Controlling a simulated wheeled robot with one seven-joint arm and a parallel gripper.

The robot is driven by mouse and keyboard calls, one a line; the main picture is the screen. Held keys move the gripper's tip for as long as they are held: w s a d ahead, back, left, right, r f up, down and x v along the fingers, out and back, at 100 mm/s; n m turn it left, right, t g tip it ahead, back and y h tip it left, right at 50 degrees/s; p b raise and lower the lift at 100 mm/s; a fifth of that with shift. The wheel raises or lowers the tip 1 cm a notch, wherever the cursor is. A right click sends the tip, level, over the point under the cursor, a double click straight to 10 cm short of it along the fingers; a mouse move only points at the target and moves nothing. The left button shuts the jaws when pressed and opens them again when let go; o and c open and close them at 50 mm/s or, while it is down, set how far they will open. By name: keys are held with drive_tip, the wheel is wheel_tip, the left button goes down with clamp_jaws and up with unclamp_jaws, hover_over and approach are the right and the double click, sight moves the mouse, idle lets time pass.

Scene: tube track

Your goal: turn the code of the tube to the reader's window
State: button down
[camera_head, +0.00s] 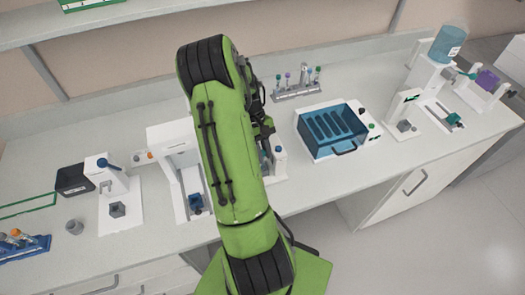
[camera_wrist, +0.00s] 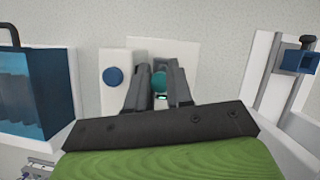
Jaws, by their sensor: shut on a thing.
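The tube shows in the wrist view as a round teal cap (camera_wrist: 159,80) between the two fingers of my gripper (camera_wrist: 158,90). My gripper is shut on it. The tube's body and its code are hidden below the cap and behind my gripper. A white unit with a blue knob (camera_wrist: 113,76), seemingly the reader, stands just left of my gripper. A small green-lit patch shows between the fingers below the cap. I cannot tell which way the code faces, nor make out the window. In the head view my arm covers most of this spot; the blue-knobbed unit (camera_head: 280,155) shows beside it.
A blue-lidded box (camera_head: 332,128) stands close on the right. A white frame device (camera_head: 175,140) stands close on the left. A tube rack (camera_head: 297,91) is behind. Farther off are a capping-like stand (camera_head: 108,180) and a blue water bottle unit (camera_head: 447,42).

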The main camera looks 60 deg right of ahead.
drive_tip(key=shift+f, duration=0.1)
drive_tip(key=shift+f+b, duration=0.5)
drive_tip(key=shift+f, duration=0.1)
drive_tip(key=c, duration=0.9)
unclamp_jaws()
drive_tip(key=shift+c, duration=0.2)
drive_tip(key=shift+a+r, duration=0.1)
drive_tip(key=shift+d+r, duration=0.2)
drive_tip(key=p+v, duration=0.1)
drive_tip(key=v, duration=1.4)
drive_tip(key=shift+w+a, duration=0.15)
